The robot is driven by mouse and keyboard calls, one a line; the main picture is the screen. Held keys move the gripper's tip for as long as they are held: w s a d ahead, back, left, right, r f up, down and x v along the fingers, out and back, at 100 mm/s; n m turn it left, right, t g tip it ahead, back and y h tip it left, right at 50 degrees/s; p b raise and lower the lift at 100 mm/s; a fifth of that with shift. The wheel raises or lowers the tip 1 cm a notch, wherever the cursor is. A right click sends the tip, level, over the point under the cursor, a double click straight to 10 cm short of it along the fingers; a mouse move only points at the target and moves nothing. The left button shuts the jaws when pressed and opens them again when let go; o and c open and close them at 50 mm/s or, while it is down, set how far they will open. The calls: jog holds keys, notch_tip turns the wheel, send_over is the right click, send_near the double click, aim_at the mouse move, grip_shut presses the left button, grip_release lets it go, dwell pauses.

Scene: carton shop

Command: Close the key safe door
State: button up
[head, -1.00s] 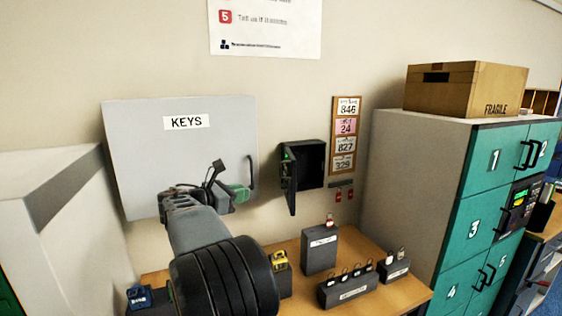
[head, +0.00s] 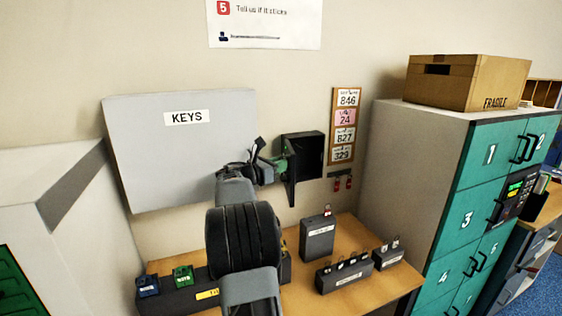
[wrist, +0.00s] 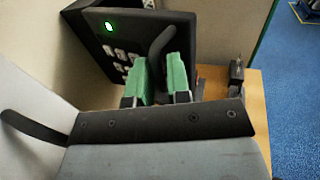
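The key safe (head: 313,150) is a small dark box on the wall. Its door (head: 291,180) stands open, swung out from the box's left side. In the wrist view, the door's outer face (wrist: 100,30) shows a lit green light, pale keypad buttons and a dark curved handle (wrist: 161,42). My gripper (head: 279,163) is at the door, left of the box. In the wrist view its two green fingers (wrist: 159,66) are apart, with the lower part of the handle appearing between them. I cannot tell whether they touch it.
A grey KEYS cabinet (head: 175,155) hangs to the left, close behind my arm. A desk (head: 345,275) below bears a grey box (head: 318,238) and key-tag blocks. Teal lockers (head: 475,190) stand to the right, with a cardboard box (head: 465,82) on top.

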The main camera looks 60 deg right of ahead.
jog(key=shift+s+d, duration=0.15)
jog(key=shift+d, duration=0.25)
jog(key=shift+c, duration=0.4)
grip_shut()
